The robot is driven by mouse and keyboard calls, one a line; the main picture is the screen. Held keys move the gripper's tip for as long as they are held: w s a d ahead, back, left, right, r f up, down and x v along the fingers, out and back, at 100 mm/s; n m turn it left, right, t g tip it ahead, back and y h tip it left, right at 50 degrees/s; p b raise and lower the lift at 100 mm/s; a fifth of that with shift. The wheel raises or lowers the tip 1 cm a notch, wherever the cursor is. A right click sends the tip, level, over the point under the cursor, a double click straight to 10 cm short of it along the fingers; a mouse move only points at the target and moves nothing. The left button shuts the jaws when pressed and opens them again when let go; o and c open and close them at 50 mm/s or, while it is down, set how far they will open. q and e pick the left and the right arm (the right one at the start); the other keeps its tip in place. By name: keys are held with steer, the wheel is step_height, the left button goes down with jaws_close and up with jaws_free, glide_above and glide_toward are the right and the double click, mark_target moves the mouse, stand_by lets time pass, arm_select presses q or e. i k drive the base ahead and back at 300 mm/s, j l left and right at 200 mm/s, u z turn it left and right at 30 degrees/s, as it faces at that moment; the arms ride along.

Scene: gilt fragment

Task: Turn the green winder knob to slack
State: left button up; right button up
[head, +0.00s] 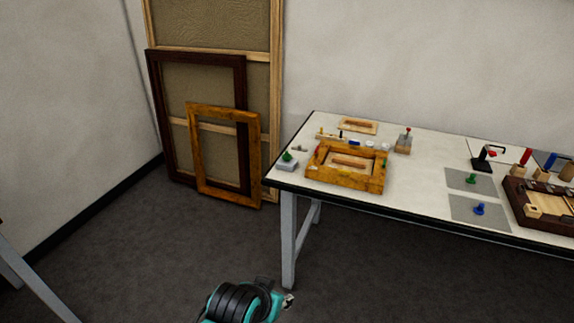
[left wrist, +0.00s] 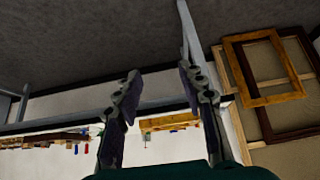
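A green knob (head: 288,156) sits on a small grey block (head: 287,165) at the table's left corner. Another green knob-like piece (head: 471,179) stands on a grey mat farther right; I cannot tell for certain which is the winder knob. My left arm shows at the bottom of the head view, low in front of the table and well apart from both green pieces. In the left wrist view my left gripper (left wrist: 160,73) is open, its two fingers spread with nothing between them. My right gripper is in neither view.
The white table (head: 420,200) carries a gilt wooden frame (head: 345,181), a blue piece (head: 479,209) on a second mat, a black stand (head: 482,165) and a dark tray (head: 516,203). Empty picture frames (head: 193,185) lean on the wall.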

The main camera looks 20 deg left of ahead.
mark_target(286, 157)
steer(key=i+j+z, duration=0.25)
steer(key=i+j, duration=0.4)
steer(key=i+j+z, duration=0.2)
steer(key=i+j, duration=0.45)
steer(key=j, duration=0.1)
